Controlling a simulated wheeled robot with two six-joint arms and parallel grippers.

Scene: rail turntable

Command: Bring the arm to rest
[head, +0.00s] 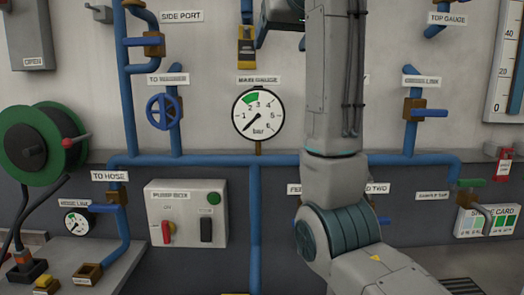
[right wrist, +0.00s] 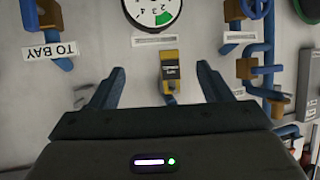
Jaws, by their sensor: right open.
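My right arm (head: 335,100) rises through the right middle of the head view, in front of the pipe wall. Its gripper is only partly seen at the top edge, high above the main gauge. In the right wrist view the right gripper (right wrist: 160,85) has its two fingers wide apart, with nothing held between them. A yellow and black tagged fitting (right wrist: 169,72) shows between the fingers, against the wall beyond; I cannot tell the distance. My left gripper is not in view.
The main gauge (head: 258,115) has its needle low at the left. A blue valve wheel (head: 162,111), blue pipes (head: 220,160), a pump box (head: 186,214) and a green hose reel (head: 45,146) surround the arm. A scale card (head: 487,221) stands at right.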

